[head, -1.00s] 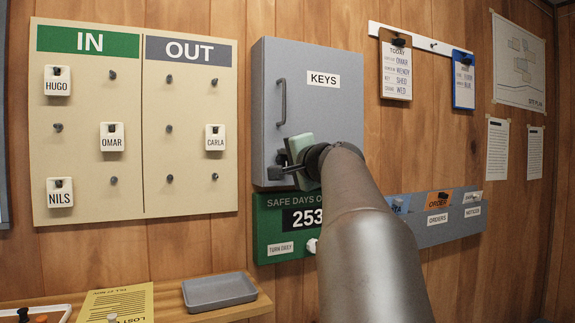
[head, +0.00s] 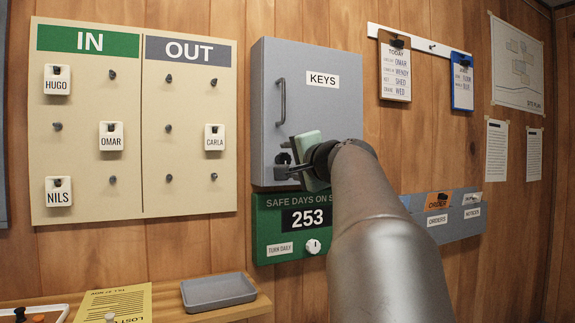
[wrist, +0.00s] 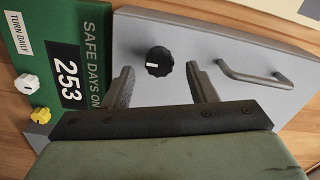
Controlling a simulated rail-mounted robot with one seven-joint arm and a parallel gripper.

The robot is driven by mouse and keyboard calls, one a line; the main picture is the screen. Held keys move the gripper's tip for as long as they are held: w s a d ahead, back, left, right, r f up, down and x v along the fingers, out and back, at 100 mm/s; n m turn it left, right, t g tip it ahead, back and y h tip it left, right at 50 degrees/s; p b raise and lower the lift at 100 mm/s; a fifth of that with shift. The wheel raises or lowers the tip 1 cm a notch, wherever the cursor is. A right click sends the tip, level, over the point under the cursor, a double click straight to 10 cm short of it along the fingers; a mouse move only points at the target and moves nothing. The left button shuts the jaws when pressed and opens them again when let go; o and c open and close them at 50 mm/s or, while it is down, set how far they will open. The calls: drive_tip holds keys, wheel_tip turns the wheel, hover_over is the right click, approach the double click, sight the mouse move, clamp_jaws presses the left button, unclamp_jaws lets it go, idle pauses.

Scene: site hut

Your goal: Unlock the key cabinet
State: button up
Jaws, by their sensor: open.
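The key cabinet (head: 345,105) is a grey wall box with a KEYS label and a bar handle (head: 282,100). Its door looks closed. A dark round knob (head: 283,158) sits low on the door. In the wrist view the black knob (wrist: 158,61) shows a short white mark. My gripper (head: 289,165) is in front of the door's lower part, close to the knob. In the wrist view my gripper (wrist: 160,67) is open, with one finger on each side of the knob as seen. I cannot tell whether they touch it. The handle also shows there (wrist: 270,70).
A green safe-days board (head: 262,222) with a white knob (head: 313,246) is just below the cabinet. A tag board (head: 135,190) hangs left. A grey pocket rack (head: 450,229) is lower right. A tray (head: 218,291) stands on a shelf below.

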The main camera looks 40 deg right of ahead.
drive_tip(key=b+v, duration=0.1)
drive_tip(key=v, duration=0.8)
drive_tip(key=shift+b, duration=0.35)
drive_tip(key=w+a+f+n+g+y+p, duration=0.35)
drive_tip(key=a+f+p, duration=0.25)
drive_tip(key=a+p, duration=0.25)
drive_tip(key=w+a+f+n+g+y+p, duration=0.25)
drive_tip(key=a+f+g+p, duration=0.2)
drive_tip(key=a+p, duration=0.35)
drive_tip(key=s+a+f+n+g+h+p, duration=0.1)
drive_tip(key=s+a+f+n+g+p, duration=0.3)
drive_tip(key=s, duration=0.5)
drive_tip(key=s+a+f+n+g+p, duration=0.5)
drive_tip(key=s+a+f+n+p, duration=0.2)
drive_tip(key=s+a+f+p, duration=0.1)
drive_tip(key=s+a+p, duration=0.1)
drive_tip(key=s+p, duration=0.1)
drive_tip(key=p, duration=0.1)
drive_tip(key=shift+s+f+n+h, duration=0.15)
drive_tip(key=shift+f+n+h, duration=0.1)
drive_tip(key=shift+n+h, duration=0.15)
